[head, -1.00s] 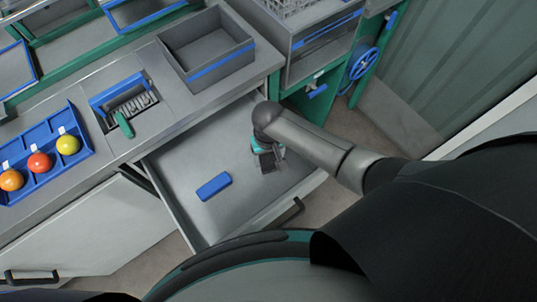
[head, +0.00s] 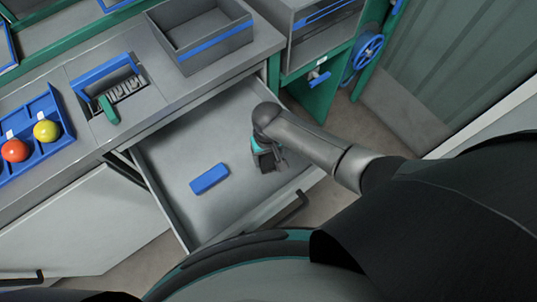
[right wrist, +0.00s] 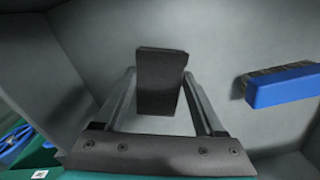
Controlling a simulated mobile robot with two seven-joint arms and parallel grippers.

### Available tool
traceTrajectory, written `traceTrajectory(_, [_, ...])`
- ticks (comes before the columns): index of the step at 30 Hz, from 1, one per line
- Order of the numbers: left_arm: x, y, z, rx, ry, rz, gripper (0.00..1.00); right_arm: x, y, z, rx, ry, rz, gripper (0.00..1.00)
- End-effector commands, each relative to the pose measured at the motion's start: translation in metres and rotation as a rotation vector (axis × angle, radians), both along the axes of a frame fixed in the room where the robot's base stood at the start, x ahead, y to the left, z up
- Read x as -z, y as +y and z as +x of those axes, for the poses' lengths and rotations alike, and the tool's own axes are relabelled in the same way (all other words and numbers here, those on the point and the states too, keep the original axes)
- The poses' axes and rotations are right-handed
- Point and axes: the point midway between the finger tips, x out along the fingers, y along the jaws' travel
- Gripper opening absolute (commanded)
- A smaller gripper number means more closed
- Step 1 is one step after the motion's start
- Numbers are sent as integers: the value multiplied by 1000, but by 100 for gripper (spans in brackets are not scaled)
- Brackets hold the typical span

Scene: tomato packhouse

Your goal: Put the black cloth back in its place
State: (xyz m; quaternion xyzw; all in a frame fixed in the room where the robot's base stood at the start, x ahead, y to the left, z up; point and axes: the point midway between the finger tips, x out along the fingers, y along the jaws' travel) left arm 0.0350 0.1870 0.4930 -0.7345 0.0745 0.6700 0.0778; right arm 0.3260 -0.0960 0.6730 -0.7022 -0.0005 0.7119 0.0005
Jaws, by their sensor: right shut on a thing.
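The black cloth (right wrist: 160,80) is a small dark folded piece between the two fingers of my right gripper in the right wrist view. My right gripper (head: 268,160) is shut on it, inside the open drawer (head: 205,213) on its right side. In the head view the cloth is a small dark patch at the gripper and hard to separate from the fingers. I cannot tell whether it touches the drawer floor. My left gripper is out of view.
A blue brush (head: 209,178) lies in the drawer, left of my right gripper; it also shows in the right wrist view (right wrist: 285,86).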

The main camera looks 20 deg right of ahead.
Motion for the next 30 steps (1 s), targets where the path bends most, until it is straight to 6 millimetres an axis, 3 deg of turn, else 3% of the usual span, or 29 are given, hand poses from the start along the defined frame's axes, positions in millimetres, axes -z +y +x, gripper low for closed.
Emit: traceTrajectory(30, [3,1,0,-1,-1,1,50,8,0,0,1,-1,1,19])
